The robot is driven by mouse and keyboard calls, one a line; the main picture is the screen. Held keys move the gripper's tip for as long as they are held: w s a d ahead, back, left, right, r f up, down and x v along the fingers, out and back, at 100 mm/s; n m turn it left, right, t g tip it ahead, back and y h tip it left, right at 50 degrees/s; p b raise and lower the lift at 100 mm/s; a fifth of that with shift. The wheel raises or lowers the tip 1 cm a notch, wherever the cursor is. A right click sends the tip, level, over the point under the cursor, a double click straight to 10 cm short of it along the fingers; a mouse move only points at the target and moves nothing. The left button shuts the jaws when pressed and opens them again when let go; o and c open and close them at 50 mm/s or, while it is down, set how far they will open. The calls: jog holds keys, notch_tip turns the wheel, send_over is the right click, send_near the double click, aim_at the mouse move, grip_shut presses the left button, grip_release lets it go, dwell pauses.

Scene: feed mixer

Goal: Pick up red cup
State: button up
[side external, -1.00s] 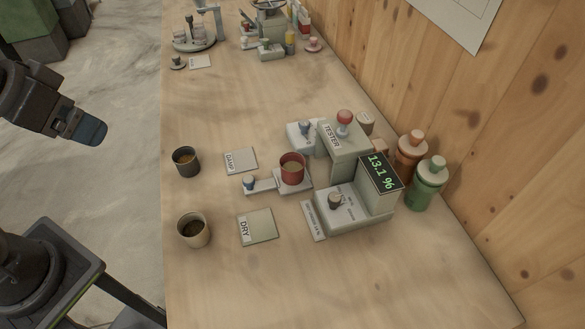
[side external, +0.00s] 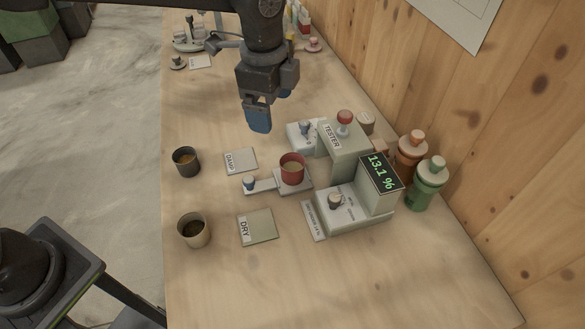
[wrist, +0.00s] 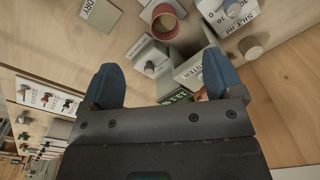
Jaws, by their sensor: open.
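The red cup (side external: 292,169) stands upright on the tester's sliding tray (side external: 266,185), with tan contents inside. It also shows near the top of the wrist view (wrist: 163,20). My gripper (side external: 258,120) hangs above the bench, above and a little left of the cup in the side view. In the wrist view its two blue fingers (wrist: 164,82) are spread wide with nothing between them. The cup lies beyond the fingertips, apart from them.
The grey tester (side external: 345,150) stands right of the cup; its display (side external: 380,172) reads 13.1 %. A dark cup (side external: 186,161) and a beige cup (side external: 193,230) stand at left, beside DAMP (side external: 240,161) and DRY (side external: 258,227) plates. Green (side external: 427,184) and brown (side external: 411,153) bottles stand near the wall.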

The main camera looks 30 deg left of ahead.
jog(key=w+d+f+m, duration=0.1)
jog(key=d+f+m, duration=0.1)
jog(key=d+f, duration=0.1)
send_over(292, 167)
jog(key=s, duration=0.2)
jog(key=shift+g, duration=0.3)
jog(key=f, duration=0.8)
jog(key=shift+d+f, duration=0.1)
jog(key=shift+d, duration=0.2)
jog(key=shift+w+d+f, duration=0.1)
jog(key=shift+w+f, duration=0.05)
jog(key=shift+f, duration=1.25)
jog(key=shift+w+d+f, duration=0.1)
jog(key=shift+f, duration=1.3)
jog(key=shift+c, duration=0.5)
jog(key=c, duration=1)
jog(key=shift+r, duration=0.2)
